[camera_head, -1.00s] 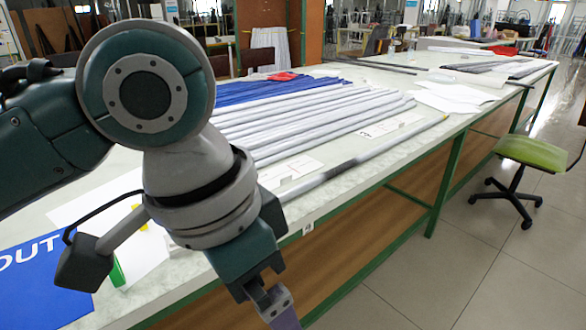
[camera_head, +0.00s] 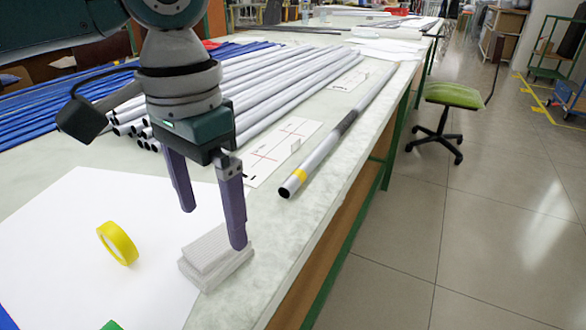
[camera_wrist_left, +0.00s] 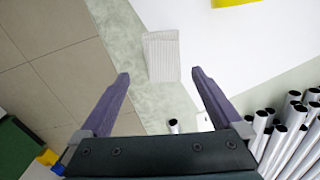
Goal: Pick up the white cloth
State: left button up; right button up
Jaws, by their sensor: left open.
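The white cloth (camera_head: 215,255) is a folded, ribbed stack lying near the table's edge, partly on the white sheet, in the head view. In the left wrist view the cloth (camera_wrist_left: 161,56) lies ahead of the fingertips, between their lines. My left gripper (camera_head: 213,228) is open and empty, with its purple fingers pointing down. One fingertip overlaps the cloth's right side in the head view; whether it touches I cannot tell. The left gripper also shows in the wrist view (camera_wrist_left: 160,76), with clear space between its fingers. My right gripper is not in view.
A yellow tape roll (camera_head: 117,243) stands on the white sheet (camera_head: 90,210) left of the cloth. A grey tube with a yellow band (camera_head: 340,130) lies along the table edge. Several grey tubes (camera_head: 290,80) and blue ones lie behind. A green chair (camera_head: 452,96) stands right.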

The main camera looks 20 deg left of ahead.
aim_at(213, 243)
pick_arm(q)
jog(key=f, duration=0.2)
jog(key=f+b, duration=0.1)
jog(key=f, duration=0.2)
jog(key=shift+s+a+f+b, duration=0.1)
jog(key=shift+a+f+b, duration=0.2)
jog(key=shift+f, duration=0.1)
jog(key=shift+c, duration=0.5)
jog(key=c, duration=1.2)
notch_tip(213, 243, up, 20)
jog(key=p, duration=0.5)
